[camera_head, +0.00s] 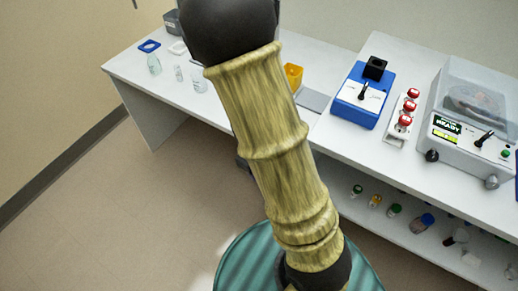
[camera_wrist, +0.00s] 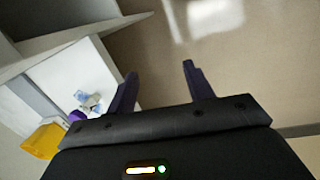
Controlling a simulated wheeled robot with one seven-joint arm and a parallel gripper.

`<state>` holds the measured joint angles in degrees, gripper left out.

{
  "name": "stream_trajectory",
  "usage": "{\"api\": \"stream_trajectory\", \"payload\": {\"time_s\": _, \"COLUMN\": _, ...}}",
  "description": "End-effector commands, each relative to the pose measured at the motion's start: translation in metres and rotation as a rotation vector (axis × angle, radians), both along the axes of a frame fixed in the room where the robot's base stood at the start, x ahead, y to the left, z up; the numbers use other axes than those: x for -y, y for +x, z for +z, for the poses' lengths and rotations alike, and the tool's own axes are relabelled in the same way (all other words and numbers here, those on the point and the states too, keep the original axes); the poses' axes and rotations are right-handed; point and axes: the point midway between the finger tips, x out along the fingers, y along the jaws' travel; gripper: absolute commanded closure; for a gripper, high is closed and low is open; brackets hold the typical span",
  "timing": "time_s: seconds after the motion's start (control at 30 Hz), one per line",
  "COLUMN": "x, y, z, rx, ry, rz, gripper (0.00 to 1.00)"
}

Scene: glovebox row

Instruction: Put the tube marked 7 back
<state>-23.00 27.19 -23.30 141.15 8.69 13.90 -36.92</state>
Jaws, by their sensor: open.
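My gripper (camera_wrist: 160,70) is open in the wrist view, with nothing between its two dark fingers. Bare floor shows beyond the fingertips. In the head view my arm crosses the middle and the gripper itself is out of sight. No tube with a readable 7 shows in either view. A white holder (camera_head: 393,139) with several red-topped items (camera_head: 404,120) stands on the right bench. I cannot read marks on them. A centrifuge-like machine (camera_head: 462,146) with a clear lid and a READY display stands at the far right. What lies under its lid is unclear.
A blue device (camera_head: 352,110) with a black block (camera_head: 375,68) stands left of the holder. A yellow bin (camera_head: 293,76) and clear bottles (camera_head: 154,64) are on the left bench. Floor (camera_head: 120,215) at left is clear.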

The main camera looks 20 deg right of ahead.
Motion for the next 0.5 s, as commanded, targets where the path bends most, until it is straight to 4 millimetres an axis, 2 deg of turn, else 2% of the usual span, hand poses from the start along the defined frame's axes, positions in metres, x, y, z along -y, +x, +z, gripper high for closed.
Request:
{"api": "stream_trajectory", "payload": {"time_s": 0.03, "x": -0.003, "y": -0.001, "z": 0.013, "rx": 0.032, "ry": 0.039, "rz": -0.061, "gripper": 0.48}}
{"api": "stream_trajectory", "payload": {"time_s": 0.3, "x": -0.011, "y": -0.012, "z": 0.081, "rx": 0.184, "ry": 0.173, "rz": -0.367, "gripper": 0.48}}
{"api": "stream_trajectory", "payload": {"time_s": 0.4, "x": -0.011, "y": -0.018, "z": 0.100, "rx": 0.231, "ry": 0.193, "rz": -0.451, "gripper": 0.48}}
{"api": "stream_trajectory", "payload": {"time_s": 0.5, "x": -0.011, "y": -0.022, "z": 0.110, "rx": 0.258, "ry": 0.202, "rz": -0.500, "gripper": 0.48}}
